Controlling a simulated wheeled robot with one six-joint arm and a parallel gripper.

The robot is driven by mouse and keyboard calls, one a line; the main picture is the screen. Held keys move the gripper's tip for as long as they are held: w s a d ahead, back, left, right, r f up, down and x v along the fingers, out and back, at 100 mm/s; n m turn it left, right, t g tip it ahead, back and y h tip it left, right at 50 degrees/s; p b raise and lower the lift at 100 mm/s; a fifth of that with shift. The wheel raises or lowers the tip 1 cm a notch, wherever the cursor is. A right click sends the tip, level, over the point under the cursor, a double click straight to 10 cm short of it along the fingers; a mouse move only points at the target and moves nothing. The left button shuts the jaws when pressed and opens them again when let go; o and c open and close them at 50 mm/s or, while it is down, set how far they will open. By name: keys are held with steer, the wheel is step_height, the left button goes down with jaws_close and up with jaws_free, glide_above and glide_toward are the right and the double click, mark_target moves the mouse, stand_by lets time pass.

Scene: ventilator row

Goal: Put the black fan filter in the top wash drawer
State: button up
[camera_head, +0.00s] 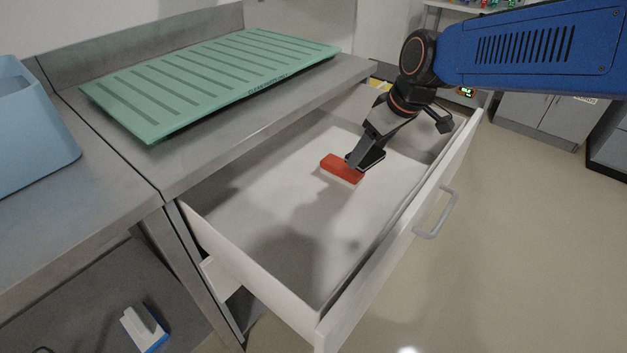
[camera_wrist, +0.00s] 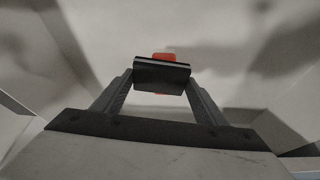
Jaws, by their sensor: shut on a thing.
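The top wash drawer (camera_head: 270,222) is pulled well open, and its white floor shows. My gripper (camera_head: 366,160) reaches down into the drawer. In the wrist view my gripper (camera_wrist: 161,82) is shut on a flat black piece, the black fan filter (camera_wrist: 162,72), held between both fingertips. In the head view the filter is hard to tell from the dark fingers. A red-topped block (camera_head: 341,167) with a pale underside is in the drawer beside the fingertips. It also shows behind the filter in the wrist view (camera_wrist: 164,56). I cannot tell whether the two touch.
A green ribbed mat (camera_head: 215,72) lies on the steel counter (camera_head: 190,165) above the drawer. A light blue bin (camera_head: 35,125) stands at left. A white and blue brush-like thing (camera_head: 145,330) is below. The drawer's near floor is clear; its front carries a grey handle (camera_head: 437,215).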

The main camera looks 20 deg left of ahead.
steer(key=shift+n+g, duration=0.3)
steer(key=shift+n, duration=0.5)
steer(key=s+f, duration=0.1)
steer(key=s, duration=0.2)
steer(key=s+f, duration=0.2)
steer(key=s, duration=0.1)
steer(key=s+d+f, duration=0.1)
steer(key=s, duration=0.3)
steer(key=shift+f, duration=0.25)
steer(key=shift+a+f, duration=0.1)
steer(key=shift+a, duration=0.1)
steer(key=w+a, duration=0.2)
steer(key=a, duration=0.3)
steer(key=w+a, duration=0.2)
steer(key=a, duration=0.3)
steer(key=w+a, duration=0.2)
steer(key=a, duration=0.3)
steer(key=shift+w+a, duration=0.15)
steer(key=shift+a, duration=0.15)
steer(key=shift+w+a+f, duration=0.1)
steer(key=shift+a+f, duration=0.1)
steer(key=shift+a, duration=0.15)
steer(key=shift+d+f, duration=0.1)
steer(key=shift+f, duration=1.45)
steer(key=shift+f, duration=0.1)
steer(key=o, duration=0.8)
